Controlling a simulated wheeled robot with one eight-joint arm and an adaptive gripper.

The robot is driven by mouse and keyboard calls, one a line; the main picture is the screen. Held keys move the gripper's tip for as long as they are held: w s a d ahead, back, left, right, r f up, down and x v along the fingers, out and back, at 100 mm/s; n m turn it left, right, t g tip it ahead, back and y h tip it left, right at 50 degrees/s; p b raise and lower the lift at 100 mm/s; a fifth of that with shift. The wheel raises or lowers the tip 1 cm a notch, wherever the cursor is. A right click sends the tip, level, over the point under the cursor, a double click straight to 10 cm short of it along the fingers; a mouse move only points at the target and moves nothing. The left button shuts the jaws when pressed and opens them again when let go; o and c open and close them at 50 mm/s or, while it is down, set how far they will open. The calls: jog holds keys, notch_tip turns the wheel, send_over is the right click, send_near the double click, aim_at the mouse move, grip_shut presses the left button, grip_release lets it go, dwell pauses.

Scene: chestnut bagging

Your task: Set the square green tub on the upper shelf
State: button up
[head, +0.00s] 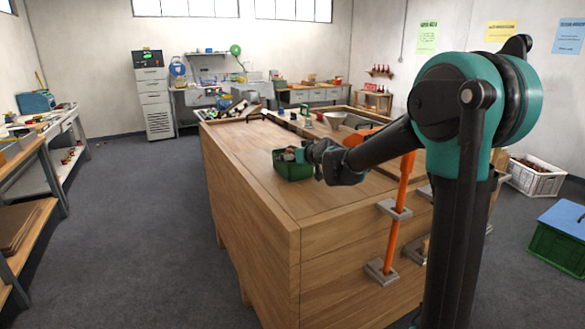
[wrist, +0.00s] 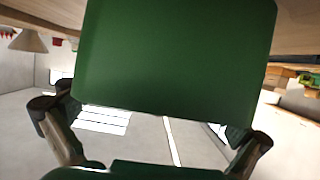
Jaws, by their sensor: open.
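The square green tub (head: 293,170) stands on the wooden workbench top near its left edge in the head view. Something pale and reddish shows in its opening, too small to identify. In the wrist view the tub's green wall (wrist: 178,52) fills the upper middle, very close. My gripper (head: 313,154) is at the tub's right side. In the wrist view its two fingers (wrist: 150,115) are spread apart, one to each side below the tub wall. I cannot tell whether they touch it. Which shelf is the upper one is unclear; a small wall shelf (head: 380,74) with red bottles is at the back right.
The wooden workbench (head: 255,200) carries a pale bowl (head: 335,118) and small items farther back. A white crate (head: 537,180) and a green crate with blue lid (head: 560,235) sit on the floor at right. Floor at left is clear.

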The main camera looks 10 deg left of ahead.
jog(key=c, duration=1.4)
jog(key=shift+r, duration=0.1)
notch_tip(320, 180, up, 20)
